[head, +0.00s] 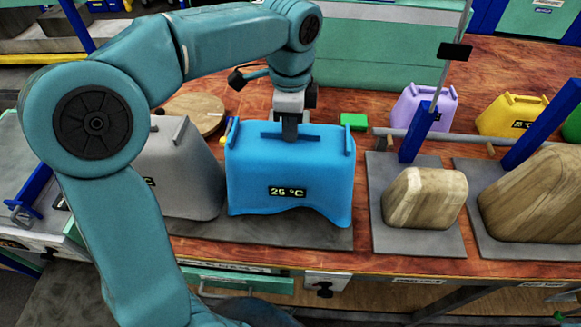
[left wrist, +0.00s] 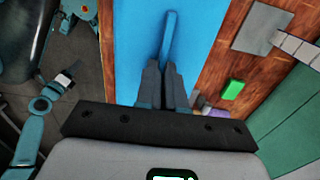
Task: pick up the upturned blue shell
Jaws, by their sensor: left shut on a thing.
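The blue shell (head: 290,172) is in the middle of the head view, with a wavy lower edge, a small display reading about 25 °C, and a ridge and two side fins on top. My left gripper (head: 289,130) comes down from above and is shut on the top ridge. In the left wrist view, the fingers (left wrist: 166,85) are close together at the end of the ridge of the blue shell (left wrist: 142,45). The shell is over a grey plate (head: 285,234); I cannot tell whether it touches it. My right gripper is not in view.
A grey shell (head: 180,165) stands close on the left. Wooden forms (head: 425,198) sit on plates at right, beside blue press posts (head: 417,132). A purple shell (head: 424,108), yellow shell (head: 509,116) and green block (head: 354,121) are behind.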

